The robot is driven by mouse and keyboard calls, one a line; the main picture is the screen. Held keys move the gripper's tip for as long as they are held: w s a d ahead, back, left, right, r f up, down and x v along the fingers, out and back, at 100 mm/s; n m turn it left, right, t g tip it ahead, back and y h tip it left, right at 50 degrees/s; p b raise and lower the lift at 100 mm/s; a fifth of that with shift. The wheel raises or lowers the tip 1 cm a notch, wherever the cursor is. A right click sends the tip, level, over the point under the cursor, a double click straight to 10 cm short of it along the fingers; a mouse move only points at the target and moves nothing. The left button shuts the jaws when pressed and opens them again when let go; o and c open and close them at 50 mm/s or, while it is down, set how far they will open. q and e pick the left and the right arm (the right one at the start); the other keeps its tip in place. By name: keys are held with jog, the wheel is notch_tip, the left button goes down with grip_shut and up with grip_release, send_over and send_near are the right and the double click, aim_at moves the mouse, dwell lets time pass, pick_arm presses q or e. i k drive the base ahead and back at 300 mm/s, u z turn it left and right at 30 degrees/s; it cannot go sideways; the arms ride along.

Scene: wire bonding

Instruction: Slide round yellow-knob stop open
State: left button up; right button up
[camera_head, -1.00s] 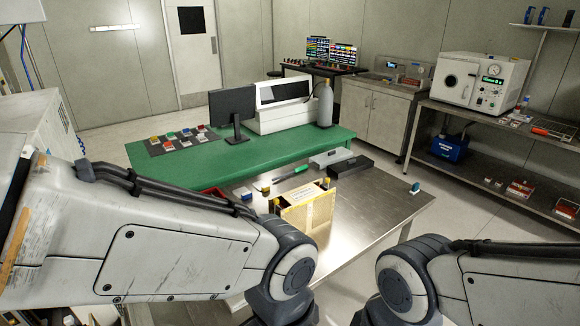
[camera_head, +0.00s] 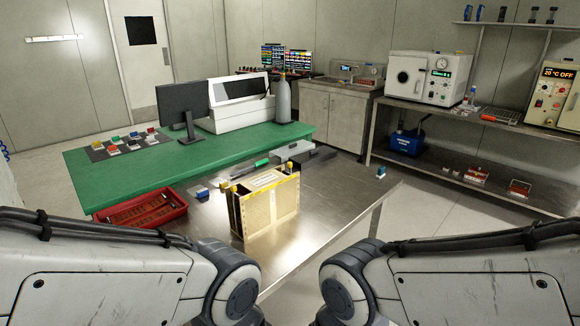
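A tan, box-like magazine (camera_head: 268,207) with open-looking sides stands upright on the steel part of the table. A small yellow knob (camera_head: 284,169) shows at its top right corner. Another small yellow piece (camera_head: 226,185) shows at its top left. Both are too small to tell their exact shape or whether either stop is open or closed. My two arms come in at the lower left and lower right, with joints in front of the table's near edge. Both grippers are below the picture, out of view.
A red tray (camera_head: 140,212) lies left of the magazine on the table. A dark grey box (camera_head: 312,160) and a green pen-like item (camera_head: 254,164) lie behind it. A monitor (camera_head: 184,104) and a grey bottle (camera_head: 283,102) stand on the green mat (camera_head: 110,182).

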aim_at(274, 197)
jog(key=k, duration=1.25)
jog(key=z, duration=0.65)
jog(key=i, duration=1.2)
jog(key=u, duration=0.35)
jog(key=i, duration=0.65)
jog(key=u, duration=0.55)
